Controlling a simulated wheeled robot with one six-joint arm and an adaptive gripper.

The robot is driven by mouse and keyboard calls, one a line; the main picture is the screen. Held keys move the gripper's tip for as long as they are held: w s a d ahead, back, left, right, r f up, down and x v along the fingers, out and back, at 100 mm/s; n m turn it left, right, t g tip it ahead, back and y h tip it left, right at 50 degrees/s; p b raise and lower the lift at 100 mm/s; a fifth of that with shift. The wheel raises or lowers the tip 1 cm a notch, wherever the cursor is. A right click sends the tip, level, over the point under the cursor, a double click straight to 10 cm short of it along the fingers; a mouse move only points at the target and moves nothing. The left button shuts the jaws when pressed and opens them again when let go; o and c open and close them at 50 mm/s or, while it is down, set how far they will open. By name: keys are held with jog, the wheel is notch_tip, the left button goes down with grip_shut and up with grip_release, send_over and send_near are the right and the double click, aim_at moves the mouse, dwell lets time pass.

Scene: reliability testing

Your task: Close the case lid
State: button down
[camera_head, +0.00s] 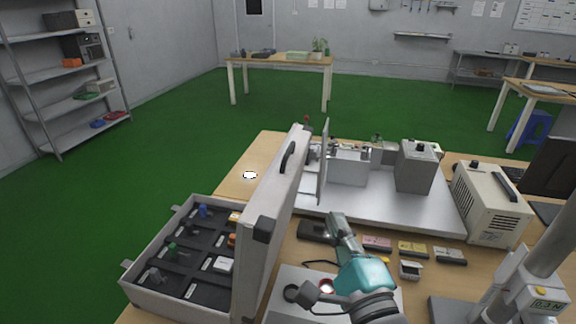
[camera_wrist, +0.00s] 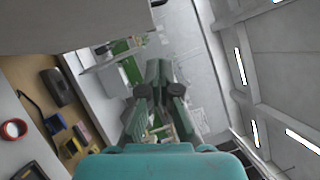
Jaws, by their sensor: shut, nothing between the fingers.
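The case (camera_head: 150,255) sits open at the table's left front, its dark compartments holding small parts. A broad grey-brown surface across the top left there is probably the lid (camera_wrist: 85,25); contact cannot be told.
A metal test fixture (camera_head: 348,168) on a pale plate stands behind my gripper. A beige instrument (camera_head: 490,203) and a grey box (camera_head: 416,168) stand to the right. Small coloured blocks (camera_head: 412,249) and a red tape roll (camera_wrist: 14,129) lie nearby.

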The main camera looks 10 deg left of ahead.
aim_at(290, 153)
jog(key=shift+w+a+r, duration=0.7)
jog(key=shift+w+a, duration=0.7)
jog(key=shift+a, duration=0.05)
jog(key=shift+w+a+r, duration=0.7)
jog(key=shift+w+a, duration=0.7)
jog(key=shift+a, duration=0.05)
jog(key=shift+w+a+r, duration=0.7)
jog(key=shift+w+a, duration=0.7)
jog(key=shift+a, duration=0.05)
